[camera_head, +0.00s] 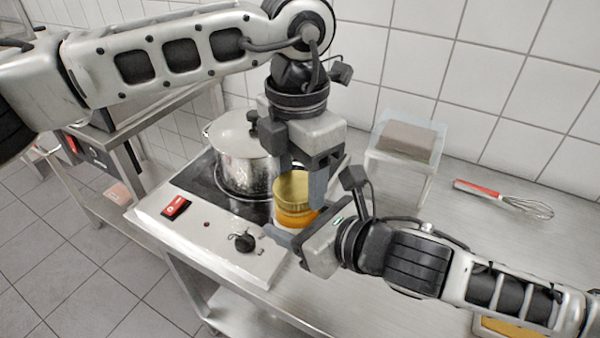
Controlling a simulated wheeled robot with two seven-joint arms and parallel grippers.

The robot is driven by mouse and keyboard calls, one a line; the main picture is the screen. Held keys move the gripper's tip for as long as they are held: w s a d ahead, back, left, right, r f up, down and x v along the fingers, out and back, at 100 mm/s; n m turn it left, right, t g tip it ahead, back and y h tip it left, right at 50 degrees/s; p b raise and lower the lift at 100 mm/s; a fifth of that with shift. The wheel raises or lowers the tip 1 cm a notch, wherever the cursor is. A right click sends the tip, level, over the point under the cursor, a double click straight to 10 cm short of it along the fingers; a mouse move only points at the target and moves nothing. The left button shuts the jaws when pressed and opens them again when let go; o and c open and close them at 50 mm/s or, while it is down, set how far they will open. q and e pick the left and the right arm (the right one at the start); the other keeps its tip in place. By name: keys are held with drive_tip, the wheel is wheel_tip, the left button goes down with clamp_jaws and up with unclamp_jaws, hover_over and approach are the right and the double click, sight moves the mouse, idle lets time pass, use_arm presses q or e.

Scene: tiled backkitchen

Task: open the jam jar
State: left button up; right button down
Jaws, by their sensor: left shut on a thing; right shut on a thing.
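The jam jar (293,215) has orange contents and a gold lid (292,187). It is upright at the right side of the hotplate unit, in front of the pot; its base is partly hidden by my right gripper. My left gripper (302,185) comes down from above and is shut on the lid, with a finger on each side. My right gripper (292,232) reaches in from the right, low down, and is shut on the jar's body. The lid sits on top of the jar; whether it is loose cannot be told.
A steel pot (240,165) with a lid stands on the hotplate unit (165,218) close behind the jar. A clear container with a brown block (405,140) and a red-handled whisk (505,198) are at the right back. The steel counter (440,205) between them is clear.

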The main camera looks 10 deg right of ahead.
use_arm(q)
drive_tip(key=shift+w+r, duration=0.15)
drive_tip(key=shift+r, duration=0.05)
idle(0.4)
drive_tip(key=shift+d+r, duration=0.1)
drive_tip(key=shift+r, duration=0.85)
